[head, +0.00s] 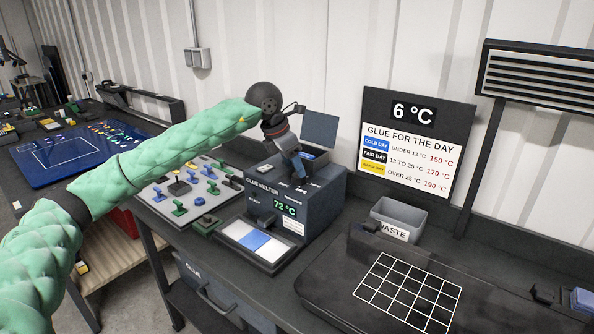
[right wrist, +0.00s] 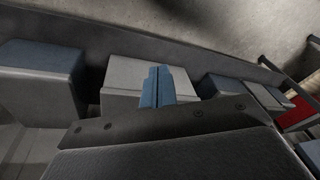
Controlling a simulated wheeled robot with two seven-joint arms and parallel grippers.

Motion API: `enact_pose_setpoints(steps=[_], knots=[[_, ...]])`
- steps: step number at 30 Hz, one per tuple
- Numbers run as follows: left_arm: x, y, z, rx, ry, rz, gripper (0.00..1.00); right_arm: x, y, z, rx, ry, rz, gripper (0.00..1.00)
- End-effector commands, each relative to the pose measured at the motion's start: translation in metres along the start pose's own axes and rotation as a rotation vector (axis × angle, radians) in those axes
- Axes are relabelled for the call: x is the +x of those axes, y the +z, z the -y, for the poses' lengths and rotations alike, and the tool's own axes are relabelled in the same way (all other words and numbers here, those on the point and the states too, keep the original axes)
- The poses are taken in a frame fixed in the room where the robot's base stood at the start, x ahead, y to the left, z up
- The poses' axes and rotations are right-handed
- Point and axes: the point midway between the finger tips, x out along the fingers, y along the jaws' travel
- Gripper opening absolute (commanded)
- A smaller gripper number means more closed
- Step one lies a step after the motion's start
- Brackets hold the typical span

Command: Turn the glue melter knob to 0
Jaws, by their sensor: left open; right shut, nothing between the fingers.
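The glue melter (head: 322,203) is a dark grey box in the middle of the head view. Its green display reads 72 °C, and a raised lid (head: 319,130) stands at its back. I cannot make out the knob or its setting. My left gripper (head: 297,163) points down over the melter's top, close to the open part below the lid. It is open; whether it touches anything is unclear. My right gripper (right wrist: 157,86) shows only in the right wrist view, its blue fingers shut together with nothing between them.
A sign (head: 417,145) reads 6 °C and lists glue temperatures. A grey waste bin (head: 398,218) stands right of the melter, near a dark gridded mat (head: 330,283). A pad with white and blue areas (head: 254,243) lies in front. A board of coloured pieces (head: 160,191) lies left.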

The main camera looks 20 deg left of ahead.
Motion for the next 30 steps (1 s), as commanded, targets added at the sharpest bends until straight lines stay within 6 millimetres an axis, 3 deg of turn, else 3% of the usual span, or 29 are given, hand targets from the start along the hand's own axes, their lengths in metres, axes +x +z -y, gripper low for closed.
enact_pose_setpoints(steps=[9,19,26,30], knots=[[0.032,0.0,0.0,-0.001,-0.001,0.0,0.58,-0.017,0.005,-0.009,0.013,0.021,0.036,0.0],[0.036,0.0,0.0,0.0,-0.001,0.0,0.58,-0.017,0.006,-0.009,0.016,0.022,0.041,0.0],[0.035,0.0,0.0,0.0,0.0,0.0,0.15,-0.017,0.006,-0.009,0.016,0.022,0.041,0.0],[0.036,0.0,0.0,-0.003,0.001,0.0,0.15,-0.016,0.006,-0.009,0.015,0.023,0.041,0.0]])
